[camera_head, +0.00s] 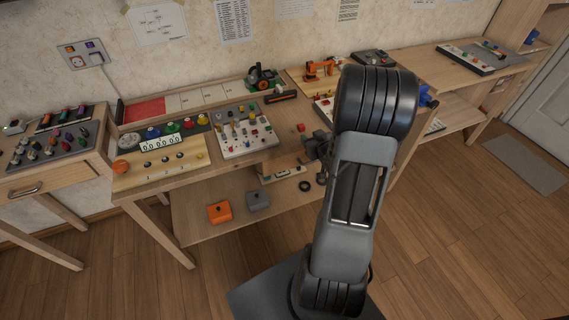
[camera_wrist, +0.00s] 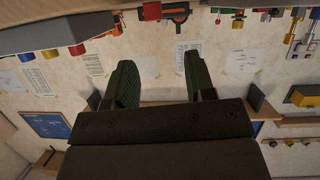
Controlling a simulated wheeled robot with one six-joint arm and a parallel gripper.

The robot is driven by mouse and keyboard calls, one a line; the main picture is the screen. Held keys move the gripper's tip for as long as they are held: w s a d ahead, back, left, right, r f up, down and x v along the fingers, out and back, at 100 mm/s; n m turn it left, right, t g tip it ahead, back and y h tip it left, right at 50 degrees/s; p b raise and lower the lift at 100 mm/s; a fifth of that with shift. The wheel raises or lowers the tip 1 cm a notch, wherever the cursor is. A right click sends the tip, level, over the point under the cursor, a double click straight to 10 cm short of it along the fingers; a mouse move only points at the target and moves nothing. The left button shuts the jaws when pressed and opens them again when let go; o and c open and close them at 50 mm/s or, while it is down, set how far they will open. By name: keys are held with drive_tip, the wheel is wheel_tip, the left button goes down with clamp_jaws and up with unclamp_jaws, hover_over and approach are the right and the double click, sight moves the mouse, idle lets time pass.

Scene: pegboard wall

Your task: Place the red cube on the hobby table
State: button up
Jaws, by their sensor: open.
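A small red cube (camera_head: 300,127) lies on the middle wooden table in the head view, just left of my arm. My gripper is seen clearly in the wrist view (camera_wrist: 157,72), with its two dark green fingers spread wide and nothing between them. In the head view, dark parts at the end of my arm show beside the cube, but the arm hides most of the gripper. Several wooden tables stand along the wall, including the middle table (camera_head: 190,178); I cannot tell which is the hobby table.
A board of small parts (camera_head: 245,132) and a black-and-green model (camera_head: 262,78) sit on the middle table. An orange box (camera_head: 219,212) and a grey box (camera_head: 258,200) rest on the lower shelf. Another table with a tray (camera_head: 55,147) stands left. Floor in front is clear.

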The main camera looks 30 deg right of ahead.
drive_tip(key=s+a+r+g, duration=0.2)
drive_tip(key=a+r+g, duration=0.4)
drive_tip(key=a, duration=0.5)
drive_tip(key=s+a+r+n+g+y, duration=0.1)
drive_tip(key=s+a+r+g, duration=0.3)
drive_tip(key=s+a, duration=0.8)
drive_tip(key=shift+s+a+g+y, duration=0.35)
drive_tip(key=shift+a+g+y, duration=0.1)
drive_tip(key=shift+y, duration=0.45)
